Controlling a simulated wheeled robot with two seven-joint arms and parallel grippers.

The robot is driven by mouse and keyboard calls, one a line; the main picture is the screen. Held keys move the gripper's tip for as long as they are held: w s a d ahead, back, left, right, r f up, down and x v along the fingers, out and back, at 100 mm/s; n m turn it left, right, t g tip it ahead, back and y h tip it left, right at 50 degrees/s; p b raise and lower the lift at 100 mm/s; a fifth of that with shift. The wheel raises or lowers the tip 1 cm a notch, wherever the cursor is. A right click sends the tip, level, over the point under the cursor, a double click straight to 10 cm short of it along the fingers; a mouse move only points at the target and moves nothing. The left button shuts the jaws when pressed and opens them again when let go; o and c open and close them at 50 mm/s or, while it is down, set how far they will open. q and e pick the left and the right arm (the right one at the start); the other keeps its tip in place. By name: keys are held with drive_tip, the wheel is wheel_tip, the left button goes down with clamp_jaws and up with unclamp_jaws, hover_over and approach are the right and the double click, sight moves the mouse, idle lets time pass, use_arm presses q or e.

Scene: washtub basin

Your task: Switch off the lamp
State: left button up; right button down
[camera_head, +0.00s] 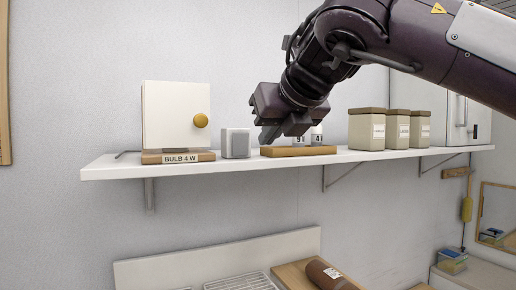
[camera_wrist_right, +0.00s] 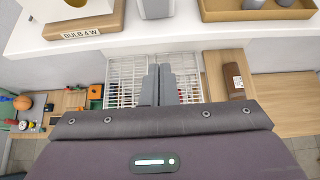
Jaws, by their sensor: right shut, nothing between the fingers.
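A white square box with a round yellow knob, likely the lamp (camera_head: 176,115), stands on a wooden base marked "BULB 4 W" (camera_head: 179,157) at the left of the wall shelf. Whether it is lit I cannot tell. In the right wrist view the labelled base (camera_wrist_right: 85,24) shows at the upper left. My right gripper (camera_head: 269,135) is shut and empty, to the right of the lamp and apart from it, by the grey box and wooden tray. Its closed fingers (camera_wrist_right: 160,84) show in the right wrist view. My left gripper is not in view.
The white shelf (camera_head: 110,168) also bears a small grey box (camera_head: 236,143), a wooden tray (camera_head: 298,151) with small cups, and three lidded canisters (camera_head: 367,131). Below are white wire racks (camera_wrist_right: 126,75) and a brown bottle (camera_head: 328,275) on a wooden board.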

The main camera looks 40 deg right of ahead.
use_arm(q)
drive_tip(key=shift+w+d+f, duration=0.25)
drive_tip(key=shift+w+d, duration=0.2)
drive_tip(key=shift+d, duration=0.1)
use_arm(e)
drive_tip(key=v, duration=0.2)
drive_tip(key=shift+s, duration=0.5)
drive_tip(key=shift+f, duration=0.1)
